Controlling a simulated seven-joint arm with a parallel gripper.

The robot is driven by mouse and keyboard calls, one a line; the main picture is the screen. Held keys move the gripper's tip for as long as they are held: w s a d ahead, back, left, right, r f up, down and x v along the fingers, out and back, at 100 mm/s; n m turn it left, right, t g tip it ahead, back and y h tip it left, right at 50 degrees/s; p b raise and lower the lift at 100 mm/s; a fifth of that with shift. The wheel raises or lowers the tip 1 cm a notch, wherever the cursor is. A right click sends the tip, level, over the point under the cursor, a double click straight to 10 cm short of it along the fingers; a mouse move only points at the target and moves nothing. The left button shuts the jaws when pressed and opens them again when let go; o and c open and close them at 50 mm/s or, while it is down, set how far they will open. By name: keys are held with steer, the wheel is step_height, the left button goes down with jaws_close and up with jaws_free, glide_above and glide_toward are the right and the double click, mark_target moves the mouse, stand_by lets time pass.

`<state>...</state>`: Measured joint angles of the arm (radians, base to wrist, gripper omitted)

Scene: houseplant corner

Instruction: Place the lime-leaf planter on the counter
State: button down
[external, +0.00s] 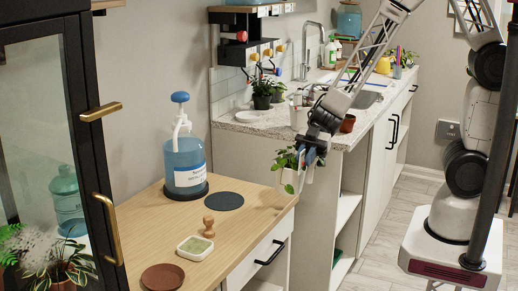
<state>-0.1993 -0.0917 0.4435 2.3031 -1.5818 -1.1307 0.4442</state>
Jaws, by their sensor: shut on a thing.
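My gripper (312,148) points down and is shut on the lime-leaf planter, a white pot (291,181) with light green leaves (284,160). The gripper's fingers partly cover it. The planter hangs roughly upright in front of the end panel of the speckled stone counter (258,127), lower in the picture than that counter's top. Its base shows near the back right corner of the wooden top (255,215). I cannot tell whether it is above that top or beyond its edge.
On the wooden top are a blue pump bottle (184,160), a dark round mat (223,201), a wooden stamp (208,227), a white dish (195,248) and a brown saucer (162,277). The stone counter holds potted plants (263,94), a terracotta pot (347,123) and a sink (366,98).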

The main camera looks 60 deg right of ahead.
step_height(320, 180, up, 28)
steer(key=f, duration=0.1)
steer(key=w+d+m+t, duration=0.25)
steer(key=w+d, duration=0.45)
steer(key=d, duration=0.4)
steer(key=w+d+m+t, duration=0.2)
steer(key=w+d+t, duration=0.1)
steer(key=w+d, duration=0.65)
steer(key=w+d+m+t+h, duration=0.1)
steer(key=d+m+t+h, duration=0.35)
steer(key=d, duration=2.65)
step_height(320, 180, down, 11)
steer(key=shift+w+r+m+y, duration=0.2)
steer(key=shift+m+y, duration=0.1)
steer(key=shift+y, duration=0.15)
steer(key=shift+f, duration=0.1)
step_height(320, 180, down, 6)
steer(key=shift+f, duration=0.15)
